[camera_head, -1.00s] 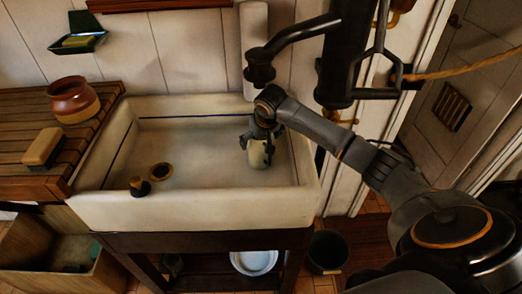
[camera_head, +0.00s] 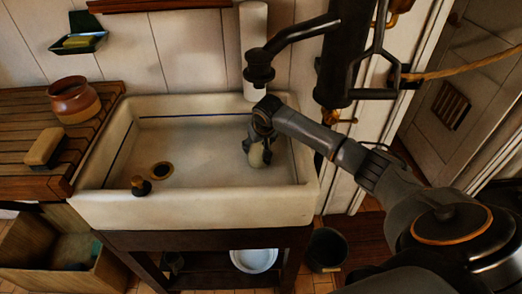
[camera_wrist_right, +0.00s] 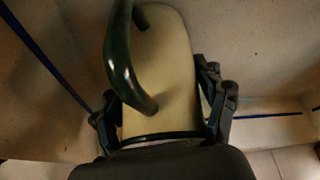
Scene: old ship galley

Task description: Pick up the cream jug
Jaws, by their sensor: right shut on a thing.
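The cream jug (camera_head: 257,157) is in the right part of the white sink (camera_head: 200,208), mostly hidden by my gripper in the head view. In the right wrist view the jug (camera_wrist_right: 172,70) is cream with a dark green handle and a dark green rim band, and fills the middle of the picture. My right gripper (camera_head: 257,148) is shut on the jug, with a finger on each side of its body (camera_wrist_right: 163,115). I cannot tell whether the jug touches the sink floor. My left gripper is not in view.
A dark tap (camera_head: 262,72) hangs over the sink's back right. A brass drain (camera_head: 161,170) and a dark stopper (camera_head: 140,186) are at the sink's left. A brown pot (camera_head: 74,100) and a brush or block (camera_head: 45,147) stand on the slatted board. The sink's middle is clear.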

